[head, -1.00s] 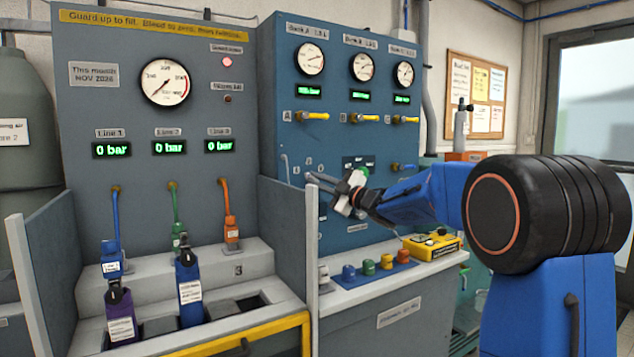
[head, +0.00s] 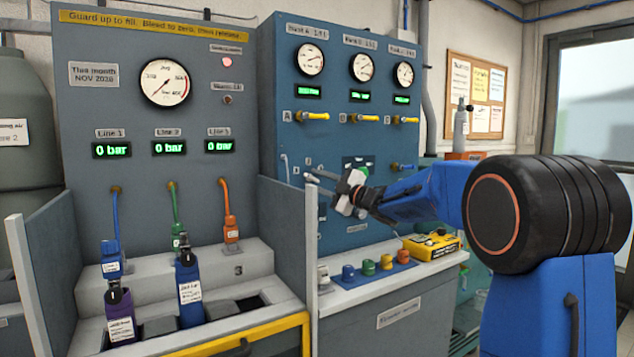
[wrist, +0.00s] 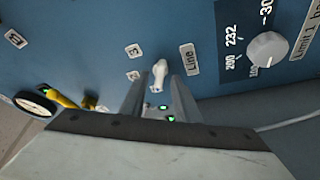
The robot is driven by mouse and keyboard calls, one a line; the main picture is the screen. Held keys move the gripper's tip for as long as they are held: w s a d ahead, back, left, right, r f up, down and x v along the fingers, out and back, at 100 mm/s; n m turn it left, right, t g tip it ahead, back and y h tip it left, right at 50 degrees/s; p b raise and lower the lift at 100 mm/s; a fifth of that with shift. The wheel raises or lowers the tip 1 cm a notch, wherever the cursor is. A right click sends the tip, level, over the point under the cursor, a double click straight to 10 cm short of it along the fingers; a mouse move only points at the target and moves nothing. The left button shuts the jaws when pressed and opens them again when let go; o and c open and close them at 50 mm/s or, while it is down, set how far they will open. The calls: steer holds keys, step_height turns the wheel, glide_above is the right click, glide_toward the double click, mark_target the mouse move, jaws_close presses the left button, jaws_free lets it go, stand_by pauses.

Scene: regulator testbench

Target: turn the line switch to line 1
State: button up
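The line switch (wrist: 159,73) is a small white knob on the blue panel, beside the "Line" label (wrist: 190,59) in the wrist view. Number labels 3 (wrist: 133,50) and 2 (wrist: 134,75) sit to its left; no 1 label is readable there. I cannot tell which line it points to. My gripper (wrist: 157,80) is open, with one finger on each side of the knob near the fingertips; I cannot tell if they touch it. In the head view my gripper (head: 322,188) is at the blue panel and hides the switch.
A limit dial (wrist: 268,49) is right of the switch in the wrist view. A grey side wall (head: 284,235) stands left of my gripper in the head view. Coloured knobs (head: 368,267) and a yellow device (head: 432,245) rest on the ledge below.

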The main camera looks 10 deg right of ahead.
steer(key=shift+s+d, duration=0.1)
steer(key=v, duration=1.7)
steer(key=s+d+f+m+g+h, duration=0.1)
steer(key=s+d+f+m+h, duration=0.1)
steer(key=s+f+m+h, duration=0.55)
steer(key=s+d+f+m+g+h, duration=0.25)
steer(key=s+f+m+h, duration=0.25)
steer(key=s+m+h, duration=0.4)
steer(key=s+a+f+m+g+y, duration=0.1)
steer(key=s+a+f+g, duration=0.1)
steer(key=s+f, duration=0.3)
steer(key=s+a+f+m+g+y, duration=0.1)
steer(key=s+a+f+g, duration=0.2)
steer(key=s, duration=0.9)
steer(key=s+a+f+m+g+y, duration=0.1)
steer(key=s+a+f+g+y, duration=0.1)
steer(key=s+f, duration=0.7)
steer(key=shift+s+a+m+g, duration=0.25)
steer(key=shift+a+m+g, duration=0.1)
steer(key=shift+a, duration=0.4)
